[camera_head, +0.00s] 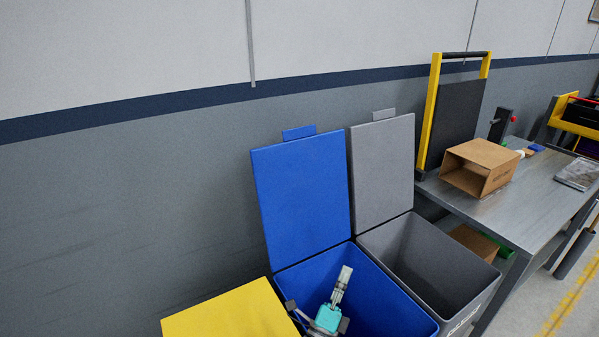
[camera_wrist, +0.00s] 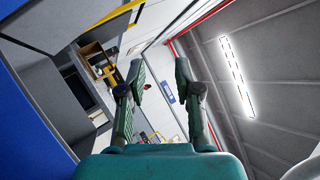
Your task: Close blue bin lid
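The blue bin (camera_head: 393,292) stands against the wall with its blue lid (camera_head: 303,195) raised, leaning back near the wall, with a small tab on its top edge. My gripper (camera_head: 345,274) is over or within the mouth of the blue bin, in front of the lid's lower part. I cannot tell its exact height. In the wrist view my gripper (camera_wrist: 160,72) has its two fingers spread apart with nothing between them. A blue surface (camera_wrist: 28,125) fills the left side of the wrist view, close by; I cannot tell whether it is lid or bin.
A grey bin (camera_head: 440,262) with a raised grey lid (camera_head: 382,170) stands right of the blue bin. A yellow lid or surface (camera_head: 230,315) lies flat on the left. A metal table (camera_head: 525,215) with a cardboard box (camera_head: 478,166) is at the right. The wall is behind.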

